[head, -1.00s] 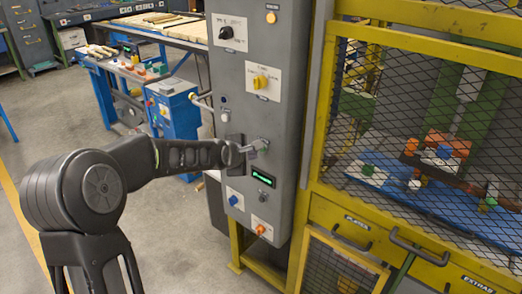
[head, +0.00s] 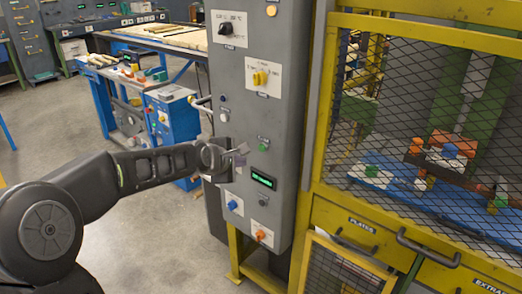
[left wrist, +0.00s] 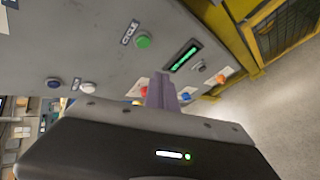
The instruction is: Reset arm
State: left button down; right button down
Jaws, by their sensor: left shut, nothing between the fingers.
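My left gripper (head: 240,154) is shut and empty, in front of the grey control cabinet (head: 292,110) and a little to the left of its green button (head: 263,145). In the left wrist view the shut fingers (left wrist: 163,90) point toward the panel, with the green button (left wrist: 143,41), labelled CYCLE, up and left of them. The lit green display (left wrist: 186,55) is to their upper right; in the head view the display (head: 263,178) sits below the button. I cannot tell the exact gap to the panel, but no contact with the button shows. My right gripper is not in view.
A blue cart (head: 170,125) and benches stand behind. The floor (head: 150,240) at lower left is clear.

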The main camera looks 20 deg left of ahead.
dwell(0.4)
pick_arm(q)
jog(key=s+d+f+m+g+h, duration=0.1)
jog(key=s+d+f+m, duration=0.3)
jog(key=f, duration=0.5)
jog(key=s+d+f+m+g, duration=0.1)
jog(key=s+d+f+m, duration=0.1)
jog(key=d+f+m, duration=0.5)
jog(key=s+d+f+m+g+h, duration=0.1)
jog(key=s+d+f+m, duration=0.15)
jog(key=f, duration=0.75)
jog(key=s+d+f+m+g, duration=0.2)
jog(key=s+d+f, duration=0.2)
jog(key=s, duration=0.5)
jog(key=s+d+f+m+g+h, duration=0.1)
jog(key=s+d+f+m+g, duration=0.1)
jog(key=s+d+f, duration=0.3)
jog(key=s+d+f+m+g+h, duration=0.1)
jog(key=s+d+f, duration=0.4)
jog(key=s, duration=0.8)
notch_tip(320, 180, down, 4)
jog(key=m+g, duration=0.1)
jog(key=g, duration=0.1)
jog(key=shift+r+g, duration=0.2)
jog(key=shift+g, duration=0.1)
jog(key=shift+w, duration=0.1)
